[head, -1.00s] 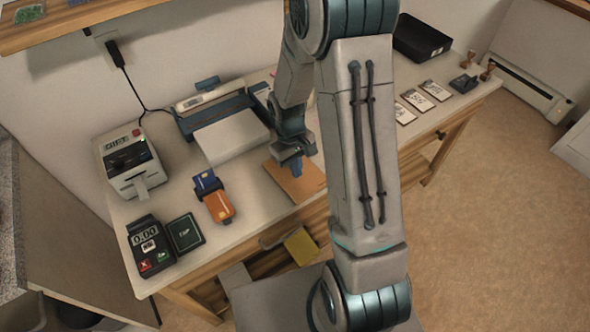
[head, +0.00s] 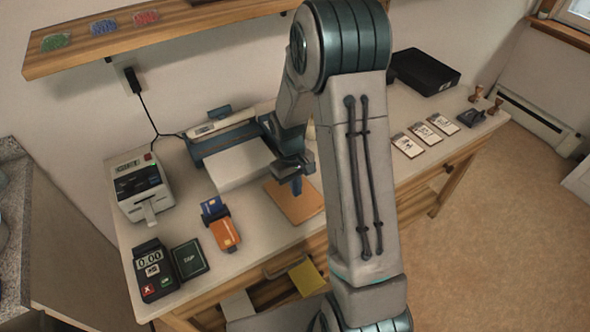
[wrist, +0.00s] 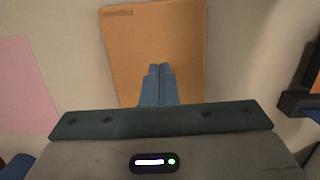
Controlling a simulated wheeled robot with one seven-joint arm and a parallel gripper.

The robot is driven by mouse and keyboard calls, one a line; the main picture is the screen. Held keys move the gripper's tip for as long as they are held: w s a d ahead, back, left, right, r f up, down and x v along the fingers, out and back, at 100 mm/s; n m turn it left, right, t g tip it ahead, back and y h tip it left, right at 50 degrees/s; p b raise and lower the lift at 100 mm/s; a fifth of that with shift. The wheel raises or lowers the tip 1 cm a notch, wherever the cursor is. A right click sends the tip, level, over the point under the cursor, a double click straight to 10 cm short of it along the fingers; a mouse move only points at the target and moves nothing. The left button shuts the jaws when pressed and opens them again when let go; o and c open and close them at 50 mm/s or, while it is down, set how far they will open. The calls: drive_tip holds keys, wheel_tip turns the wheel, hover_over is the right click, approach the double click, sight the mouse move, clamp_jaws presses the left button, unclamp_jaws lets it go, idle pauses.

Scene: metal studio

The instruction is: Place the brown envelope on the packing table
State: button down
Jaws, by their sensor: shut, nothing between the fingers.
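The brown envelope (head: 301,208) lies flat on the light top of the table (head: 268,232), which I take to be the packing table. My gripper (head: 297,190) is just above the envelope in the head view, its fingers together and empty. In the wrist view, the shut blue fingers (wrist: 159,70) point over the envelope (wrist: 155,35), which extends past them. Whether the fingertips touch the envelope cannot be told. My arm hides part of the table to the right of the envelope.
A card reader with an orange body (head: 226,234) and a printer (head: 140,187) stand to the left. A grey-blue machine (head: 240,165) is behind. An open drawer below holds a yellow item (head: 308,277). Cards (head: 427,134) and a black tray (head: 424,72) are right of my arm.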

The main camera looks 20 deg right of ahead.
wheel_tip(320, 180, up, 12)
drive_tip(key=w, duration=0.2)
drive_tip(key=shift+a+r, duration=0.15)
drive_tip(key=shift+a, duration=0.25)
